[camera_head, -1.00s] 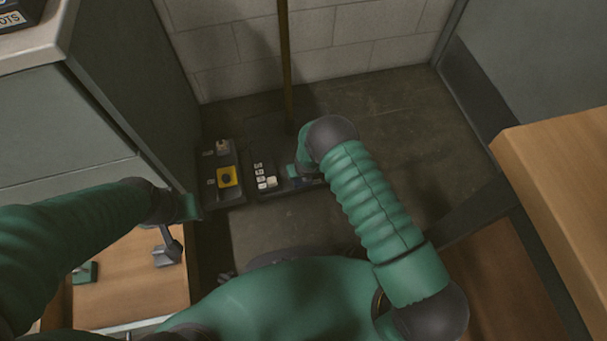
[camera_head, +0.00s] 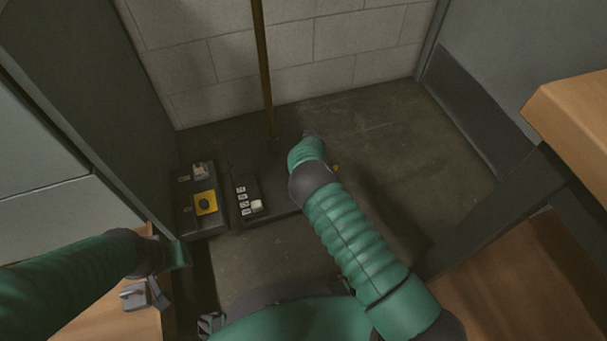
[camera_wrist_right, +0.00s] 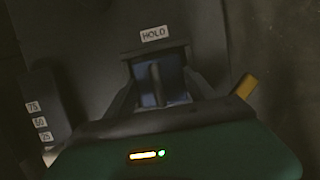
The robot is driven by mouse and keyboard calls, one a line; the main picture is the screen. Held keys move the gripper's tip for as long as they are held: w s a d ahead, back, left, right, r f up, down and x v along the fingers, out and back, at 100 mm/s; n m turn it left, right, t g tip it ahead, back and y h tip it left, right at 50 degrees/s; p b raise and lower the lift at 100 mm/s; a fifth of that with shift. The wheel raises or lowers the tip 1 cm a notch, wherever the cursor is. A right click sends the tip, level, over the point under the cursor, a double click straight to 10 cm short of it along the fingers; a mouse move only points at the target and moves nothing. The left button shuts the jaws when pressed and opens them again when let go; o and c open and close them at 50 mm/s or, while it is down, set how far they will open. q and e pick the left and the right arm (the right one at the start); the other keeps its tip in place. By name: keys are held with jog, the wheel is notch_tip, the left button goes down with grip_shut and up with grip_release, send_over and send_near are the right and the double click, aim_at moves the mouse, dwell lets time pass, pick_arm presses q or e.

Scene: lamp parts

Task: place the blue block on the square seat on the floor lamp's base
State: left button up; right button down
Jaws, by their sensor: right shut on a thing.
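The blue block (camera_wrist_right: 152,98) sits between the fingers of my right gripper (camera_wrist_right: 160,90) in the right wrist view. The gripper is shut on it, and a dark upright piece shows in front of the block. The floor lamp's dark base (camera_head: 273,160) lies at the foot of its brass pole (camera_head: 264,70). A HOLD label (camera_wrist_right: 155,34) is just beyond the block. The square seat is not distinguishable, and I cannot tell if the block touches the base. In the head view, my right arm hides the block and gripper.
A black box with white number labels (camera_head: 248,203) is left on the base. A control box with a yellow plate (camera_head: 205,203) stands beside it, near the cabinet. A yellow piece (camera_wrist_right: 245,86) is right of the gripper. A wooden tabletop (camera_head: 575,120) is at right; floor behind is clear.

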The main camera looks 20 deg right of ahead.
jog(key=shift+c, duration=1.6)
grip_release()
jog(key=shift+r, duration=0.15)
jog(key=s+r+n+p, duration=0.4)
jog(key=s+r+n, duration=0.1)
jog(key=r, duration=0.6)
jog(key=s+r+n+p, duration=0.5)
jog(key=s+r, duration=0.1)
jog(key=r, duration=0.5)
jog(key=s+r+n, duration=0.6)
jog(key=s+n, duration=0.4)
jog(key=n, duration=0.2)
jog(key=s+r+n, duration=0.6)
jog(key=s+n, duration=0.4)
jog(key=n, duration=0.3)
jog(key=shift+s+d+r+n+g, duration=0.2)
jog(key=shift+s+r+n+g, duration=0.1)
jog(key=shift+r+g, duration=0.1)
jog(key=shift+w, duration=0.1)
